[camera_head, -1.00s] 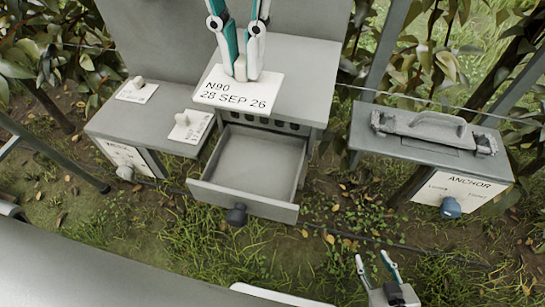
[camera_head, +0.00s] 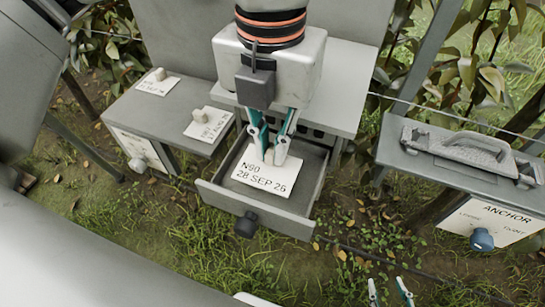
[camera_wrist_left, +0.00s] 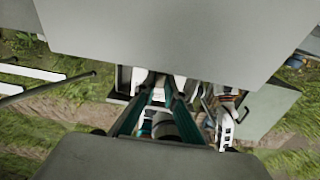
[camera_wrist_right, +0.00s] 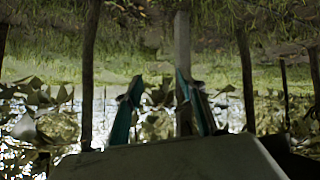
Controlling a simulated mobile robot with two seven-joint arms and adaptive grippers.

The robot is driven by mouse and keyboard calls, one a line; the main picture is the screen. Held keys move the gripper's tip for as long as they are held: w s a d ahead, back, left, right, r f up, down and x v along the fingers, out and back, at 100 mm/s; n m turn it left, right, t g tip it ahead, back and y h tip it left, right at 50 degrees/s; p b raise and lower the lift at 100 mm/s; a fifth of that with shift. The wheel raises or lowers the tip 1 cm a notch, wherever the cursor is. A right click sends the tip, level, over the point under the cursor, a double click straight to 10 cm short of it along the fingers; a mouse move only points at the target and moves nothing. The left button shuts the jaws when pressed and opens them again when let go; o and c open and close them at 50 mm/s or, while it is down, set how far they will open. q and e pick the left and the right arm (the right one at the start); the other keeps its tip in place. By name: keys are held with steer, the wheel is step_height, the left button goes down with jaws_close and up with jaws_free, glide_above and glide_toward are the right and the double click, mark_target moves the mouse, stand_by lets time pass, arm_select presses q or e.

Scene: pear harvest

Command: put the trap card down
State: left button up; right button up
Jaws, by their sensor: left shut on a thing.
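The trap card (camera_head: 262,184), white and printed "N90 28 SEP 26", is over the open drawer (camera_head: 262,213) of the grey cabinet. My left gripper (camera_head: 272,158) points down and is shut on the small knob on the card. Whether the card touches the drawer floor I cannot tell. In the left wrist view the left fingers (camera_wrist_left: 158,105) show, but the card is not clear. My right gripper (camera_head: 389,291) is at the bottom edge of the head view, its fingers apart and empty; it also shows open in the right wrist view (camera_wrist_right: 158,90).
Two white cards with knobs, one farther back (camera_head: 157,82) and one nearer (camera_head: 205,125), lie on the left shelf (camera_head: 165,115). A box marked "ANCHOR" (camera_head: 495,222) with a blue knob hangs at right, under a shelf bearing a grey handled part (camera_head: 462,146). Grass lies below.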

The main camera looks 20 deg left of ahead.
mark_target(271, 162)
arm_select(q)
step_height(271, 162, down, 4)
steer(key=shift+r+b, duration=0.2)
steer(key=shift+b, duration=0.1)
steer(key=shift+f, duration=0.35)
steer(key=shift+r, duration=0.1)
arm_select(e)
steer(key=shift+w+a, duration=0.1)
steer(key=shift+w, duration=0.1)
arm_select(q)
steer(key=o, duration=0.7)
steer(key=shift+f, duration=0.2)
arm_select(e)
steer(key=shift+s+a+f, duration=0.1)
steer(key=shift+s, duration=0.05)
arm_select(q)
steer(key=shift+r, duration=0.1)
arm_select(e)
steer(key=shift+s+f, duration=0.1)
